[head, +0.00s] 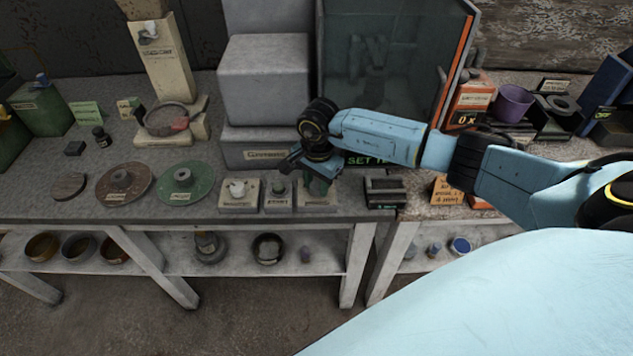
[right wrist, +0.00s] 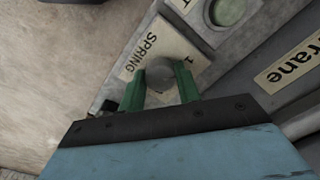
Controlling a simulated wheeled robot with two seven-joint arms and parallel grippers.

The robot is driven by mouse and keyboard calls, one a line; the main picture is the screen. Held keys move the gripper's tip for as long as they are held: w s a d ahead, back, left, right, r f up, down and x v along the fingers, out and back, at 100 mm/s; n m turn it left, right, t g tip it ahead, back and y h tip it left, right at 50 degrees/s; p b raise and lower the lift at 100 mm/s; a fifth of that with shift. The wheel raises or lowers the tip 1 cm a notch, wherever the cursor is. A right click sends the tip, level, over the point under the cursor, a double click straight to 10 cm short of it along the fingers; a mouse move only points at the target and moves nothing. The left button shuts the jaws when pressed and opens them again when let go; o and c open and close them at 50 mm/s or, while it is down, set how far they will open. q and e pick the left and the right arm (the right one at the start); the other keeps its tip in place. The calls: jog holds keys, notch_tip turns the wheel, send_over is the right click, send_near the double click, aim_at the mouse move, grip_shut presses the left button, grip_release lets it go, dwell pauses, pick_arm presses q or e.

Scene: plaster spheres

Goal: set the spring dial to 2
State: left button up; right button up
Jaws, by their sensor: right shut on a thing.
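The spring dial is a pale square plate (head: 317,201) at the front edge of the bench, mostly under my right gripper (head: 319,184) in the head view. In the right wrist view the plate's label (right wrist: 142,57) reads SPRING, and a digit 1 shows beside the grey round knob (right wrist: 160,73). The green fingers of my right gripper (right wrist: 161,88) are shut on the knob, one on each side. No pointer mark on the knob can be made out. My left gripper is not in view.
Left of it stand a plate with a green button (head: 279,187) and a plate with a pale knob (head: 238,189). A dark slotted block (head: 385,192) is on the right. Behind are a grey machine (head: 264,80) and a partly hidden green SET sign (head: 362,161).

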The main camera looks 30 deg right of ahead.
jog(key=shift+m, duration=0.4)
jog(key=shift+m+b, duration=0.35)
jog(key=shift+m, duration=0.65)
jog(key=m, duration=0.2)
jog(key=shift+m, duration=0.4)
jog(key=m, duration=0.6)
jog(key=shift+w+b, duration=0.1)
jog(key=shift+b, duration=0.2)
jog(key=o, duration=1)
